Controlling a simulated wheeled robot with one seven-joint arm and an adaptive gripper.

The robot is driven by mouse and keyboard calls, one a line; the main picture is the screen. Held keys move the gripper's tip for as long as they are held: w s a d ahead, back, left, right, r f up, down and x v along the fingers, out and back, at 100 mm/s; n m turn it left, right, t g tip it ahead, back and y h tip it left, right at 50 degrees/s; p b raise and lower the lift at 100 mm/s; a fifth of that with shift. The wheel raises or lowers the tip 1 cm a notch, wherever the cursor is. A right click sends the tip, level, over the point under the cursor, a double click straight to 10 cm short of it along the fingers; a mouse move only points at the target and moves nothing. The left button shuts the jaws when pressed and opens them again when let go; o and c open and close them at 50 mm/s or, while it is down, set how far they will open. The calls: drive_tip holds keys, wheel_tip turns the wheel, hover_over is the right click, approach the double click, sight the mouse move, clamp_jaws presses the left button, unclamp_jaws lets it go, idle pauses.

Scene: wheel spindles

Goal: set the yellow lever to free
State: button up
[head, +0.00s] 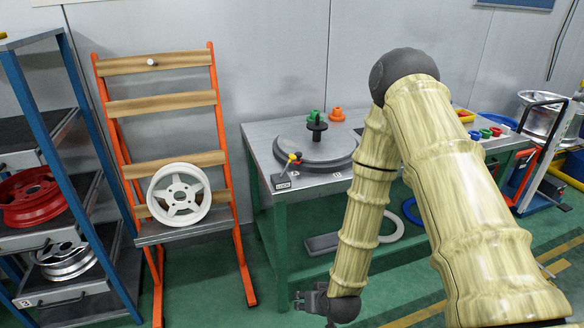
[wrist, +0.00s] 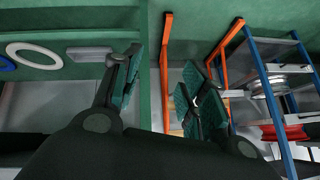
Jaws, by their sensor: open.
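The yellow lever (head: 291,160) stands at the front left edge of the round grey turntable (head: 315,148) on the workbench, in the head view. It has a small red part near its top. A label reading LOCK (head: 283,186) lies just below it, and a second small label (head: 337,175) lies to the right, too small to read. The lever's exact setting is hard to tell. My gripper (head: 312,298) hangs low in front of the bench, well below the lever and apart from it. In the wrist view its fingers (wrist: 162,90) are spread, with nothing between them.
A black spindle (head: 316,128) rises from the turntable, with green and orange cones (head: 337,114) behind. An orange rack (head: 222,160) holding a white wheel (head: 179,195) stands left of the bench. A blue shelf with wheels is far left. Green floor before the bench is free.

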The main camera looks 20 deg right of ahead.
drive_tip(key=w+d+r+m+t+b, duration=0.1)
drive_tip(key=w+r+t+b, duration=0.15)
drive_tip(key=w+r, duration=0.4)
drive_tip(key=w+d+r+t+b, duration=0.1)
drive_tip(key=w+r+t+b, duration=0.2)
drive_tip(key=w, duration=0.6)
drive_tip(key=m+t+b, duration=0.2)
drive_tip(key=t+b, duration=0.1)
drive_tip(key=t, duration=0.2)
approach(294, 158)
drive_tip(key=w, duration=0.2)
drive_tip(key=shift+h, duration=0.4)
drive_tip(key=w, duration=0.9)
drive_tip(key=shift+w+a, duration=0.1)
drive_tip(key=shift+a, duration=0.3)
drive_tip(key=shift+c, duration=0.2)
clamp_jaws()
